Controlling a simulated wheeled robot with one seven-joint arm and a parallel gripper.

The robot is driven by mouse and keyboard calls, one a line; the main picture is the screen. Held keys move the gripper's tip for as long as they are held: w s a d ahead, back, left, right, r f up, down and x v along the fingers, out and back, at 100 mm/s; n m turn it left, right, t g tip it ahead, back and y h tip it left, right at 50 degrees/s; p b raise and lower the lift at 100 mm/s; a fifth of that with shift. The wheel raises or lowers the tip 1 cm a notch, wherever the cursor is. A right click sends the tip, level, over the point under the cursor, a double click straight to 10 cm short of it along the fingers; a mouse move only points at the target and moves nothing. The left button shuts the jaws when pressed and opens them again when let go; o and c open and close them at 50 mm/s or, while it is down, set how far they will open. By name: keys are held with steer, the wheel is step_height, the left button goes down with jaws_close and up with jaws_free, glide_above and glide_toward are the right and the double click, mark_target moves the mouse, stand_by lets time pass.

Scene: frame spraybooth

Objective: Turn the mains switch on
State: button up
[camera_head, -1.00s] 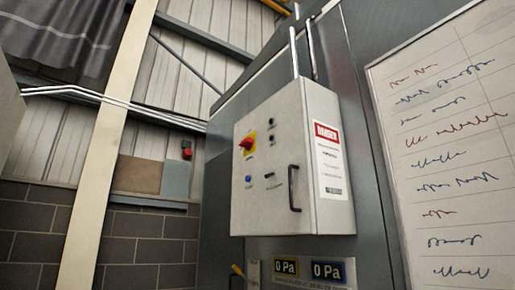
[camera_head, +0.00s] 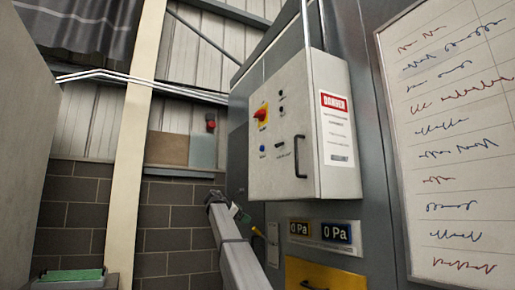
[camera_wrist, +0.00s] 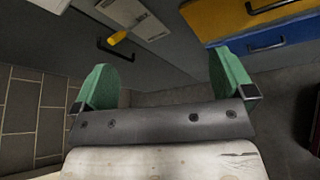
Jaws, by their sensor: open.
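The mains switch (camera_head: 262,114) looks to be the red rotary handle on a yellow plate. It is at the upper left of the front of a pale grey control cabinet (camera_head: 275,160). Its handle looks slanted; its exact setting is too small to tell. My gripper (camera_head: 242,215) is below the cabinet, in front of the grey booth wall, well under the switch and apart from it. In the wrist view my gripper (camera_wrist: 163,82) shows two green fingers spread wide with nothing between them. The switch does not show in the wrist view.
The cabinet has a black handle (camera_head: 300,157), a blue button (camera_head: 262,148) and small knobs. Below are two 0 Pa gauges (camera_head: 320,232) and a yellow panel (camera_head: 320,277). A whiteboard (camera_head: 450,150) is at right. A yellow-handled thing (camera_wrist: 118,37) shows in the wrist view.

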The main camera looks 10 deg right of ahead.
step_height(320, 180, up, 28)
steer(key=s+a+n+h, duration=0.2)
steer(key=s+a+h, duration=0.1)
steer(key=g+h, duration=0.1)
steer(key=h, duration=0.2)
glide_toward(255, 114)
steer(key=shift+n, duration=0.4)
steer(key=x, duration=1.1)
steer(key=shift+d, duration=0.3)
steer(key=c, duration=0.9)
